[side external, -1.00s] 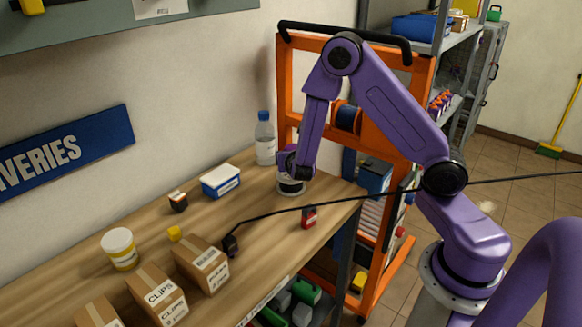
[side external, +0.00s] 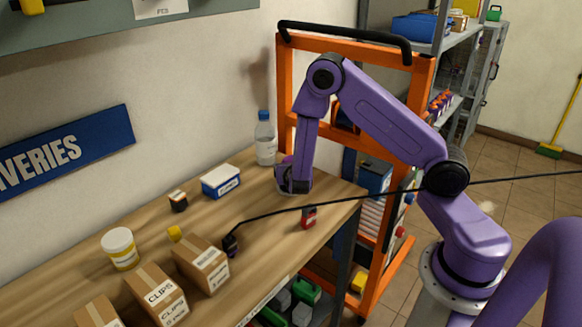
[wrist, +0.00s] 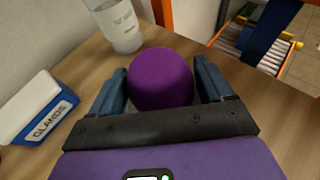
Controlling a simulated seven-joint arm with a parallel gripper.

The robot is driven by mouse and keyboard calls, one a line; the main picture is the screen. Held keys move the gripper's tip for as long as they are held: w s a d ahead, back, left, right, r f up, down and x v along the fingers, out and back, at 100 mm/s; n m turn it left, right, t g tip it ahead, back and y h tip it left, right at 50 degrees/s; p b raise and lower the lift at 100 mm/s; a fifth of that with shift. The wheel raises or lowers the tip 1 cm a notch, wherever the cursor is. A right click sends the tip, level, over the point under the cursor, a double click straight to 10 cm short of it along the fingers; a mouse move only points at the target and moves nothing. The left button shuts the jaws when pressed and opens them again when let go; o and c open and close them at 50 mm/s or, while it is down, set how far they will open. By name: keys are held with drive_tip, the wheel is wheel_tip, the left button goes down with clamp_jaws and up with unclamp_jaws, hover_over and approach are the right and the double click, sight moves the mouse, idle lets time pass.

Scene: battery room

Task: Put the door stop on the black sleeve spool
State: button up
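The door stop is a purple dome (wrist: 160,78) between the two blue fingers of my gripper (wrist: 162,84) in the wrist view. The fingers lie close against its sides, and it appears gripped. In the side view my gripper (side external: 293,180) is low at the far end of the bench, with the purple door stop (side external: 283,172) at its left. The black sleeve spool is right under the gripper and almost wholly hidden; only a pale rim (side external: 290,191) shows. I cannot tell whether the door stop touches it.
A water bottle (side external: 265,138) stands just behind, and a white and blue glands box (side external: 221,181) is to the left. A red and black item (side external: 309,217) sits near the front edge. A dark cable crosses the view. Cardboard boxes (side external: 201,262) stand at the front left.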

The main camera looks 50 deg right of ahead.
drive_tip(key=shift+o, duration=1.1)
drive_tip(key=shift+r, duration=0.15)
drive_tip(key=shift+s+a+r, duration=0.1)
drive_tip(key=shift+a+r, duration=0.05)
drive_tip(key=shift+a, duration=0.05)
drive_tip(key=s+a+r+m+g+y, duration=0.3)
drive_tip(key=s+a+r+m, duration=0.1)
drive_tip(key=s, duration=0.7)
drive_tip(key=s+a+r+m+g+y, duration=0.3)
drive_tip(key=s+a, duration=0.4)
drive_tip(key=s, duration=0.5)
drive_tip(key=s+a+r+m+g+y, duration=0.3)
drive_tip(key=s+a+r+m, duration=0.3)
drive_tip(key=s, duration=0.5)
drive_tip(key=shift+s+m+y, duration=0.4)
drive_tip(key=shift+m+y, duration=0.1)
drive_tip(key=shift+m, duration=0.2)
